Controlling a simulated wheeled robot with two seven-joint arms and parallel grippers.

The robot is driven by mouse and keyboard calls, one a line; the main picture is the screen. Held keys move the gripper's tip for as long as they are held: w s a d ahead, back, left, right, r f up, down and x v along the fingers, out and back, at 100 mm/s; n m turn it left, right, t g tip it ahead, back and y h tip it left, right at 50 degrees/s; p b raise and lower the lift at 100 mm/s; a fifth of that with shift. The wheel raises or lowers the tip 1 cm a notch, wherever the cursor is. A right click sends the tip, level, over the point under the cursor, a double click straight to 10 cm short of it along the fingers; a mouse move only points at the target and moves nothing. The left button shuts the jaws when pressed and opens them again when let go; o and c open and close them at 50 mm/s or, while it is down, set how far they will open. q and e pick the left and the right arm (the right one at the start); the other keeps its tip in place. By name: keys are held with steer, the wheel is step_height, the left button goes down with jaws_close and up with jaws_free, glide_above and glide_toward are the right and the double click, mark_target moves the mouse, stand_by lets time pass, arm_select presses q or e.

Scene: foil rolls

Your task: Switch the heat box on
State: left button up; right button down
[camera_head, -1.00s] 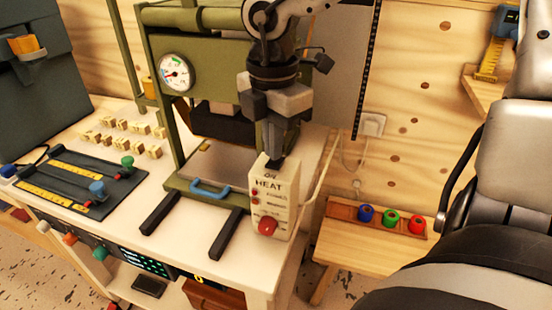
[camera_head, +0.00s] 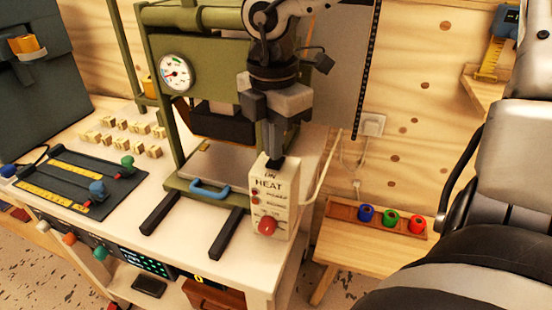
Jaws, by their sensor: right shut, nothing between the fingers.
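The heat box (camera_head: 281,194) is a cream box marked HEAT at the front right of the bench, beside the green press. It has a red knob (camera_head: 267,226) low on its face, small red lamps above it and an ON mark near the top edge. My right gripper (camera_head: 276,160) points down from above, with its shut fingertips at the top of the box by the ON mark. The fingertips look to be touching a dark part there, likely the switch. The switch's position is hidden by the fingers. My left gripper is not in view.
The green press (camera_head: 161,100) with a gauge and a blue handle (camera_head: 209,191) stands left of the box. Wooden letter blocks (camera_head: 125,124) and a dark rule plate (camera_head: 85,180) lie further left. A low shelf (camera_head: 355,250) holds three coloured rolls at right.

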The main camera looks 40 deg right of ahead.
mark_target(274, 165)
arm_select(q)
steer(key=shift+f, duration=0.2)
arm_select(e)
steer(key=shift+f, duration=0.25)
arm_select(q)
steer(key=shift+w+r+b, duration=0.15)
steer(key=shift+b, duration=0.4)
arm_select(e)
steer(key=shift+f, duration=0.25)
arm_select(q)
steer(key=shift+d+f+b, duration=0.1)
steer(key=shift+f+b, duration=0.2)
arm_select(e)
steer(key=shift+f, duration=0.25)
arm_select(q)
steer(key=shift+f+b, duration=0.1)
steer(key=shift+b, duration=0.2)
arm_select(e)
steer(key=shift+f, duration=0.25)
steer(key=shift+r, duration=0.1)
steer(key=shift+r+p, duration=0.35)
steer(key=shift+r, duration=0.15)
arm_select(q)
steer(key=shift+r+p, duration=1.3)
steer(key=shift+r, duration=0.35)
arm_select(e)
steer(key=shift+r, duration=2.95)
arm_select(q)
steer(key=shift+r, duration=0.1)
